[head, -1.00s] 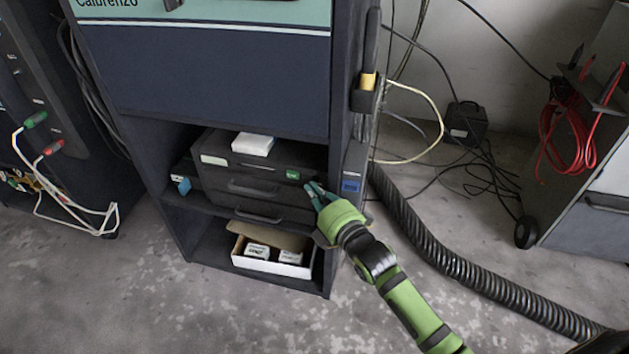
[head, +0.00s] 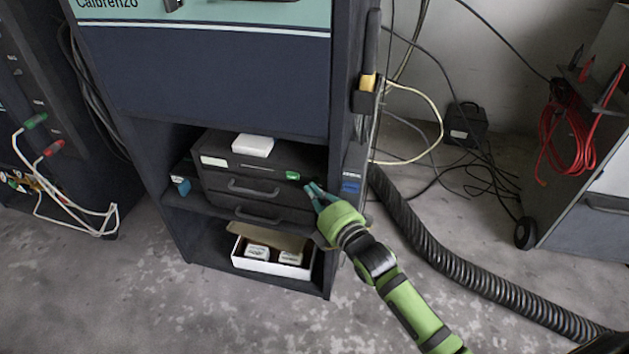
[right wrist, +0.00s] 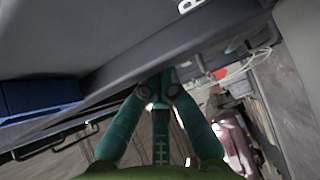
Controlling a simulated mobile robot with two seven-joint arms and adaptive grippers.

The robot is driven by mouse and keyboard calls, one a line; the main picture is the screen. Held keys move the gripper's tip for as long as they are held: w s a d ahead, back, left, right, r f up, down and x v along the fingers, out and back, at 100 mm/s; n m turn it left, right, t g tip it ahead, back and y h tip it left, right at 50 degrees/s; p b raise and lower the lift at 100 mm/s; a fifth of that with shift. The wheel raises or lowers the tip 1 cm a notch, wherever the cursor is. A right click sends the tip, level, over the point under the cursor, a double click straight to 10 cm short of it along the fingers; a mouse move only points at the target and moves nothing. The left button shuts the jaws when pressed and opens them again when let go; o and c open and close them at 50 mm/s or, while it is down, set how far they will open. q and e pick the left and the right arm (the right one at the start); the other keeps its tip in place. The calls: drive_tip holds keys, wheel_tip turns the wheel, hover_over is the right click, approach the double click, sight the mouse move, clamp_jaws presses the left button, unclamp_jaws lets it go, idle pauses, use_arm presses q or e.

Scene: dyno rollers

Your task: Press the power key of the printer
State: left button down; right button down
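The printer (head: 222,178) is a dark box with drawer handles on the cabinet's middle shelf. A small green key (head: 292,175) shows at the right of its front; I take it for the power key. My right gripper (head: 311,189), with teal fingers, points at the printer's right front, its tips just right of and below the green key. Whether they touch the printer I cannot tell. In the right wrist view its fingers (right wrist: 158,80) converge and look shut with nothing between them. The green key is not clearly seen there. My left gripper is not in view.
A white box (head: 252,146) lies on the printer. An open carton (head: 262,267) stands on the lower shelf. The cabinet's right wall (head: 352,160) is close to my right gripper. A ribbed black hose (head: 430,245) crosses the floor at right. The left foreground floor is clear.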

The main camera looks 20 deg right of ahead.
drive_tip(key=shift+w+d, duration=0.1)
drive_tip(key=shift+w, duration=0.05)
drive_tip(key=shift+w+d, duration=0.15)
drive_tip(key=shift+w, duration=0.1)
idle(0.6)
drive_tip(key=shift+s+p, duration=0.25)
drive_tip(key=shift+p, duration=0.2)
drive_tip(key=shift+s+a, duration=0.15)
drive_tip(key=shift+a, duration=0.1)
